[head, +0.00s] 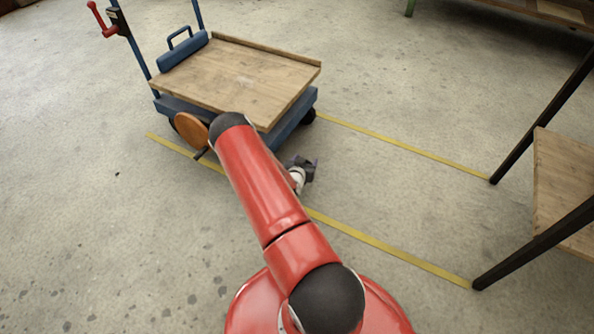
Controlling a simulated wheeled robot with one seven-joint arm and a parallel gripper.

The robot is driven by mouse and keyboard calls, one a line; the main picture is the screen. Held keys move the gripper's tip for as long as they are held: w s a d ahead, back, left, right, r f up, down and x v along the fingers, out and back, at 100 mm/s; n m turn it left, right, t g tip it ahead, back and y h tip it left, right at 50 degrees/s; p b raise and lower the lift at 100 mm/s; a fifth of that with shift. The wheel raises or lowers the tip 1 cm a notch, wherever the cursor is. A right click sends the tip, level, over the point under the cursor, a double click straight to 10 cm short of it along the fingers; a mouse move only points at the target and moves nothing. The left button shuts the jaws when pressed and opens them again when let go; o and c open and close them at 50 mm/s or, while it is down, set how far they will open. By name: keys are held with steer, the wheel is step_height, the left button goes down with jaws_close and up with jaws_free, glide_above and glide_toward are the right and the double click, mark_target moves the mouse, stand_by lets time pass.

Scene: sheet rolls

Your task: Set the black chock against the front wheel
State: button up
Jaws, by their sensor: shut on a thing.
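The trolley has a wooden deck (240,78) on a blue frame (292,130) and stands at the upper left. A black wheel (308,116) shows at its right corner. An orange disc (190,130) stands at its near left corner, partly behind my arm, with a short dark piece (201,153) below it. I cannot tell whether that piece is the chock. My gripper (306,167) shows in part as a small dark form right of my red arm, near the trolley's near side. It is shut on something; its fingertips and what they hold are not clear.
Yellow floor lines (400,256) run from the trolley towards a dark-legged table (565,190) at the right. A blue handle frame with a red lever (104,22) rises at the trolley's far left. The concrete floor at the left and between the lines is clear.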

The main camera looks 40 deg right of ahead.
steer(key=w, duration=0.2)
steer(key=w+a, duration=0.1)
steer(key=shift+a+f, duration=0.1)
steer(key=shift+f, duration=0.15)
steer(key=shift+s+f, duration=0.15)
steer(key=shift+f, duration=0.6)
step_height(320, 180, down, 5)
steer(key=shift+r+b, duration=0.1)
steer(key=shift+b, duration=0.55)
steer(key=shift+w, duration=0.25)
steer(key=shift+c, duration=0.6)
steer(key=o, duration=1.5)
steer(key=shift+a, duration=0.1)
